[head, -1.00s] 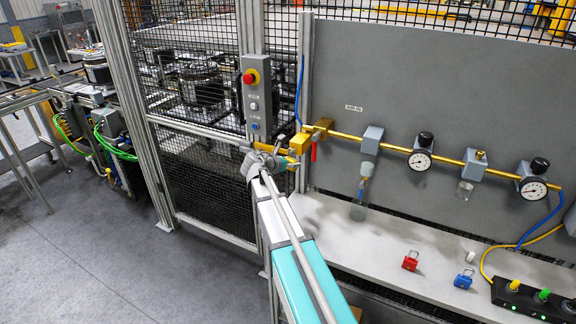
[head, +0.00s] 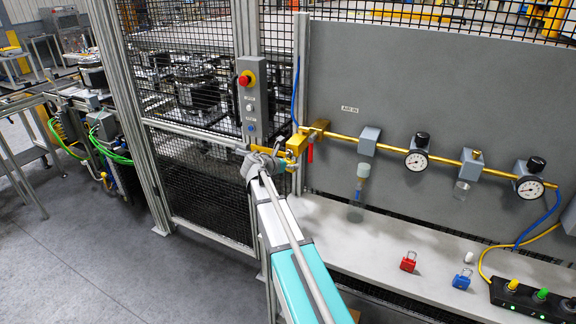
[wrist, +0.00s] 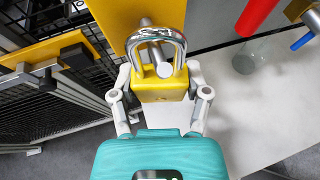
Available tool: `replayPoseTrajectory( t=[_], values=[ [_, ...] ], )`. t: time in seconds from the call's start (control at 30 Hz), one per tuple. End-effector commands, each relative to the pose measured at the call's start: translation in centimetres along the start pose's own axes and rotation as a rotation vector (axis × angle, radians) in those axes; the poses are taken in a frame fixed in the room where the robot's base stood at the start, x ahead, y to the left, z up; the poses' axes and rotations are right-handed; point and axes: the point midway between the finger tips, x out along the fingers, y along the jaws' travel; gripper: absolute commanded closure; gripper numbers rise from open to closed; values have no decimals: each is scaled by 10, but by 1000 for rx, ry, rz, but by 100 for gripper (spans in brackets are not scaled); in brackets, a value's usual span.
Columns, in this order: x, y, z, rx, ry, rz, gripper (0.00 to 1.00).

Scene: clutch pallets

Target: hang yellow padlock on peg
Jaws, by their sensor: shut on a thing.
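In the wrist view my gripper (wrist: 160,95) is shut on the yellow padlock (wrist: 160,90), with a finger at each side of its body. The padlock's silver shackle (wrist: 156,35) points up in the picture and is closed. A grey peg (wrist: 147,22) comes out from a yellow plate (wrist: 113,18). The peg passes behind the shackle's top bar, and its pale round end shows inside the loop, so the shackle appears to be around it. Whether the shackle rests on the peg I cannot tell. In the head view my gripper (head: 268,160) is at the yellow fitting (head: 297,145); the padlock is mostly hidden.
A red padlock (head: 408,261) and a blue padlock (head: 462,279) stand on the grey shelf (head: 340,235). A red handle (head: 310,152) hangs close right of the fitting. A mesh fence (head: 205,190) stands to the left. Gauges line the pipe at right.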

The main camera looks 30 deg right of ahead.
Motion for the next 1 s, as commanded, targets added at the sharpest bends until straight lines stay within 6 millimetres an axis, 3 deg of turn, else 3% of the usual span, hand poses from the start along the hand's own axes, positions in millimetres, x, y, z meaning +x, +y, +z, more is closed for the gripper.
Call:
replayPoseTrajectory(
  t=[0.27,0.3,0.5,1.0],
  values=[
    [0,0,0,0,0,0,90],
    [0,0,0,0,0,0,37],
    [0,0,0,0,0,0,0],
    [0,0,0,0,0,0,0]
  ],
)
